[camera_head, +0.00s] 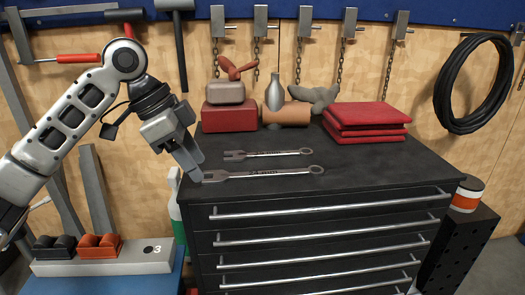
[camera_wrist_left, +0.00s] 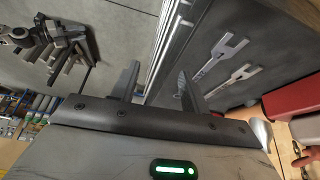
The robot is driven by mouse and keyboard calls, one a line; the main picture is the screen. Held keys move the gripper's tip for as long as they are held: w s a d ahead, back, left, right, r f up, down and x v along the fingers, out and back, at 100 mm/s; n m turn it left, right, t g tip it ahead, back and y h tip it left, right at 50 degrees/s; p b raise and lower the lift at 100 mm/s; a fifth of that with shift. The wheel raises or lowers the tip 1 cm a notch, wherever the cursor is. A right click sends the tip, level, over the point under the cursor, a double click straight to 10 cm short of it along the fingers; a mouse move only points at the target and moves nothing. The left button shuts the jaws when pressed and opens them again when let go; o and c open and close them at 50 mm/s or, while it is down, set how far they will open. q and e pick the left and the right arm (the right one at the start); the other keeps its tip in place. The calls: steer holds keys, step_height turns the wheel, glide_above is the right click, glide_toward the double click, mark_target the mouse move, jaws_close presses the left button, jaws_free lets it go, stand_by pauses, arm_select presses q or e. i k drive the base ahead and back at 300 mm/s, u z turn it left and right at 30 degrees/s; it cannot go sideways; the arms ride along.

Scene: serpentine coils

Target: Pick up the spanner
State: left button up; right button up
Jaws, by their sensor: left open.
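Two grey metal spanners lie flat, roughly parallel, on the dark top of the tool cabinet (camera_head: 350,172). The longer front spanner (camera_head: 265,173) has its open jaw end at the left and its ring end at the right. The shorter spanner (camera_head: 268,154) lies behind it. Both also show in the left wrist view, the front one (camera_wrist_left: 213,63) and the back one (camera_wrist_left: 230,88). My left gripper (camera_head: 194,168) is open at the cabinet's left edge, close to the front spanner's jaw end. Its fingers (camera_wrist_left: 160,89) show nothing between them. My right gripper is not in view.
A red box (camera_head: 229,118), an orange-brown cylinder (camera_head: 287,114), a small metal bottle (camera_head: 274,94) and folded red cloths (camera_head: 365,119) stand along the back of the top. The front right of the top is clear. Drawer handles (camera_head: 330,204) project in front.

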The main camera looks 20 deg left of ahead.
mark_target(238, 156)
steer(key=u, duration=0.1)
steer(key=i, duration=0.9)
steer(key=z, duration=0.1)
